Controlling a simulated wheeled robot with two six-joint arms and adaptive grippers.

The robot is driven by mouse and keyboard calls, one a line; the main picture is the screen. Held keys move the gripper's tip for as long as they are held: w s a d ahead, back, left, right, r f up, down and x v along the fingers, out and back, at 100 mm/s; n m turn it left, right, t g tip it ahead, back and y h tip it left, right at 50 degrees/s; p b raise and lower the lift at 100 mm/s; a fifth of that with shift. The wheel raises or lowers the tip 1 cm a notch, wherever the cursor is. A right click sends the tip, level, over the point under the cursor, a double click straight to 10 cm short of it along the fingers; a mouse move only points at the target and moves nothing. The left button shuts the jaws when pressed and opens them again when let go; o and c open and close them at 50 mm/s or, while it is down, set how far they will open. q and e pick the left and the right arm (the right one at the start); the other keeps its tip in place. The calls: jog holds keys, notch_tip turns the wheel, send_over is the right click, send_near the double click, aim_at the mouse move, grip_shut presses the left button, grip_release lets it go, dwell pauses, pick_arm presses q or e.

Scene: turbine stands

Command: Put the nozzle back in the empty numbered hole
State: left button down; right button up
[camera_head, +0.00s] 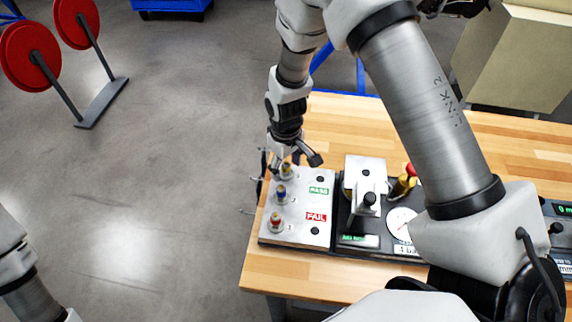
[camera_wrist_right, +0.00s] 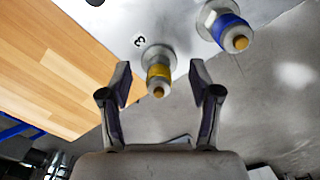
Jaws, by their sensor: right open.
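A yellow-banded nozzle (camera_head: 286,172) stands in the light metal plate (camera_head: 300,205), at the plate's far left corner. In the right wrist view this nozzle (camera_wrist_right: 158,72) stands beside a printed 3. My right gripper (camera_head: 295,163) is open above that corner. In the wrist view its two fingers (camera_wrist_right: 161,84) are on either side of the yellow-banded nozzle, with gaps showing on both sides. A blue-banded nozzle (camera_head: 281,193) and a red-banded nozzle (camera_head: 276,220) stand in the same row, nearer me. A dark hole (camera_head: 320,178) shows by the PASS label, another (camera_head: 314,230) by FAIL. My left gripper is out of view.
A dark fixture with a dial gauge (camera_head: 402,222) stands right of the plate, with a red-and-yellow tool (camera_head: 404,182) behind it. My right arm hides part of the wooden table (camera_head: 285,272). Red discs on a stand (camera_head: 100,102) are on the floor at left.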

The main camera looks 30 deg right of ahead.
aim_at(286, 163)
jog(key=shift+r, duration=0.1)
jog(key=shift+w+r+p, duration=0.1)
jog(key=shift+r+p, duration=0.2)
jog(key=shift+p, duration=0.1)
notch_tip(286, 163, up, 6)
jog(key=p, duration=0.5)
jog(key=shift+r, duration=0.2)
jog(key=shift+f, duration=0.1)
